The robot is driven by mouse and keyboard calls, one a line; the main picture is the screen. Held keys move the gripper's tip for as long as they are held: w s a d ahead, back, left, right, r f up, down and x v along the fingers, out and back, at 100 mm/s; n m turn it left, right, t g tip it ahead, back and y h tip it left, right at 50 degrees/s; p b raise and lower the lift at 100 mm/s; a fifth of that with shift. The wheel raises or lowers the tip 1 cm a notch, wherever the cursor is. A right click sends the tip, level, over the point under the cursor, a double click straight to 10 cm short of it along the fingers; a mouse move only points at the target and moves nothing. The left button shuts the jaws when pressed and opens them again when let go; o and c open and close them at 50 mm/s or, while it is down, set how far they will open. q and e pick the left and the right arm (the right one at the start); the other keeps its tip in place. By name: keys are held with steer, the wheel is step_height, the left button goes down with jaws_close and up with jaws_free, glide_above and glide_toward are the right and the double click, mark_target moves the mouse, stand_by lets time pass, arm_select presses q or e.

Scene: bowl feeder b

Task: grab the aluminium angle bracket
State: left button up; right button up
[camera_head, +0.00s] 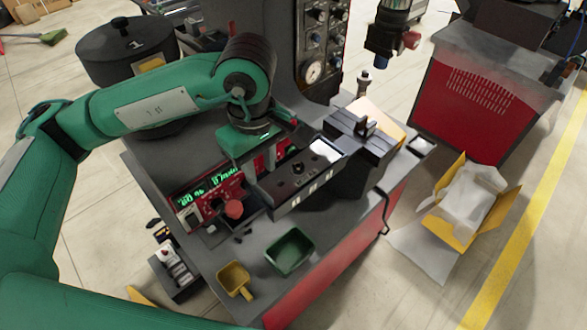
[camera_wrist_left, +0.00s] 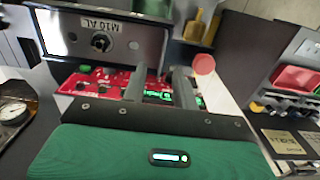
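I cannot clearly make out an aluminium angle bracket in either view. A dark block-like unit (camera_head: 300,180) with small pale labels stands on the workbench, with a pale patch on its top. In the left wrist view a grey face (camera_wrist_left: 65,30) is marked "M10 AL" and has a round fitting. My left gripper (camera_head: 268,160) is above the bench beside this unit, partly hidden by its own wrist. In the left wrist view its two dark fingers (camera_wrist_left: 160,78) are apart, with nothing seen held between them. My right gripper is not in view.
A red control panel (camera_head: 212,190) with green displays and a red knob (camera_head: 233,209) lies close to the left gripper. A green tray (camera_head: 289,251) and a yellow scoop (camera_head: 235,280) sit at the bench front. A round bowl unit (camera_head: 125,50) stands behind. An open yellow box (camera_head: 465,205) is on the floor right.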

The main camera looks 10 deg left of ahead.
mark_target(261, 188)
arm_select(q)
steer(key=shift+s+f+p, duration=0.1)
steer(key=shift+f+p, duration=0.35)
steer(key=shift+p, duration=0.1)
step_height(261, 188, down, 3)
steer(key=shift+s+a+f+p, duration=0.1)
steer(key=shift+p, duration=0.9)
steer(key=shift+f, duration=0.55)
jaws_close()
